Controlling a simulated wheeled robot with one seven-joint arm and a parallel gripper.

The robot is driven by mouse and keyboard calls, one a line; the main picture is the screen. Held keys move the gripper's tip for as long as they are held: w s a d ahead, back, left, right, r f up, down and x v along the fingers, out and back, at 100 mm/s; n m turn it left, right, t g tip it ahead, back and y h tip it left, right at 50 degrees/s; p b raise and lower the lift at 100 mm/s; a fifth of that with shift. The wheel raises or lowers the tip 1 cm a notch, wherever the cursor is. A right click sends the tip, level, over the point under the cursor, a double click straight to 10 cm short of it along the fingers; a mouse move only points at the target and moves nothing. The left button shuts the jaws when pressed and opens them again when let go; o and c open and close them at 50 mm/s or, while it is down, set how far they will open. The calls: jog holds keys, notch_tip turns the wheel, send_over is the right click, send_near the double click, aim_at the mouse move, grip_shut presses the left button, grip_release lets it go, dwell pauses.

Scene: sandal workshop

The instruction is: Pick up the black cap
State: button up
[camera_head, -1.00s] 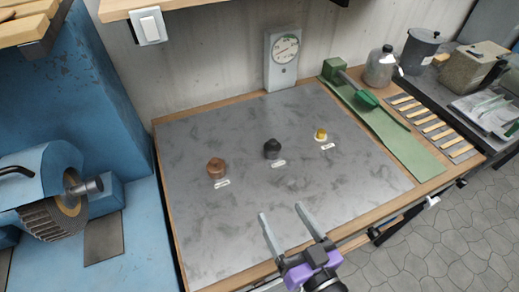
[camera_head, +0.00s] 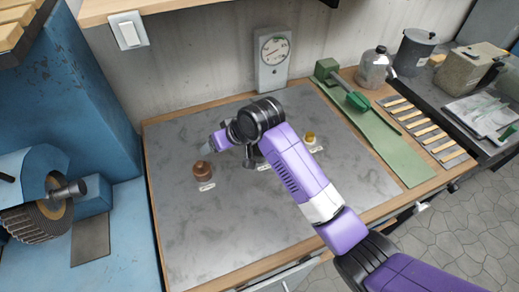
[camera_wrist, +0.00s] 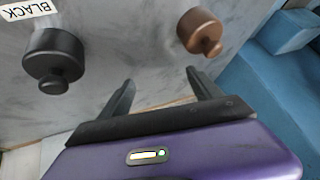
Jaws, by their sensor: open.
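The black cap (camera_wrist: 55,55) is a round dark piece with a small knob, at the upper left of the wrist view beside a white label (camera_wrist: 27,9) reading BLACK. In the head view my arm hides most of it. My gripper (camera_wrist: 160,78) is open, with nothing between its fingers. The black cap lies outside the fingers, to the left of them in the wrist view. In the head view my gripper (camera_head: 208,147) is over the sheet, close to the brown cap.
A brown cap (camera_wrist: 200,32) stands right of the black one in the wrist view. A yellow cap (camera_head: 310,138) stands on the grey sheet (camera_head: 215,235) right of my arm. A dial instrument (camera_head: 273,55) stands at the back. The sheet's front left is clear.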

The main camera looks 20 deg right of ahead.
jog(key=s+d+r+g+h, duration=0.1)
jog(key=d+g, duration=0.1)
jog(key=d, duration=0.1)
jog(key=s+d+r+g+h, duration=0.1)
jog(key=d+r+g, duration=0.1)
jog(key=d, duration=0.1)
jog(key=s+d+r+g+h, duration=0.1)
jog(key=d+g, duration=0.1)
jog(key=d, duration=0.2)
jog(key=shift+s+r+h, duration=0.25)
jog(key=shift+r+h, duration=0.05)
jog(key=shift+s+d+f+g, duration=0.1)
jog(key=shift+d+f+g, duration=0.05)
jog(key=shift+g, duration=0.15)
notch_tip(320, 180, down, 2)
jog(key=shift+f+b, duration=0.2)
jog(key=shift+b, duration=0.7)
jog(key=shift+d+f+p, duration=0.2)
jog(key=shift+f+p, duration=0.25)
jog(key=shift+f, duration=1.95)
jog(key=c, duration=1.4)
jog(key=shift+r, duration=0.1)
jog(key=shift+r, duration=0.65)
jog(key=shift+r+p, duration=3.3)
jog(key=shift+r, duration=7.95)
